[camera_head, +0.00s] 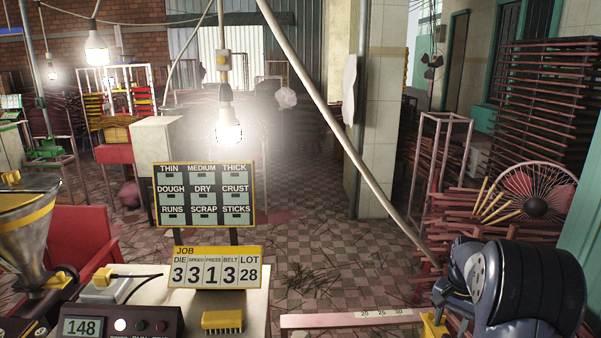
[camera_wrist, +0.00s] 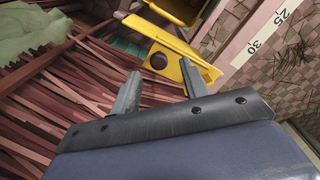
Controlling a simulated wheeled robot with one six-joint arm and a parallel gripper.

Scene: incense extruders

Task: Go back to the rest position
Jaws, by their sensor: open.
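My gripper (camera_wrist: 157,92) shows in the wrist view with its two grey fingers spread apart and nothing between them. Beyond the fingertips is a yellow bracket (camera_wrist: 190,62) with a round hole. In the head view my arm is at the lower right, its dark rounded links in front of stacked reddish sticks. The gripper's fingers cannot be made out there.
A JOB board (camera_head: 216,267) and a label board (camera_head: 204,195) stand at the bench. A control box (camera_head: 125,322) reads 148. A yellow brush-like block (camera_head: 222,321) lies nearby. A marked rail (camera_head: 345,319) runs left of my arm. A fan (camera_head: 537,192) and stick racks (camera_head: 540,110) stand behind.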

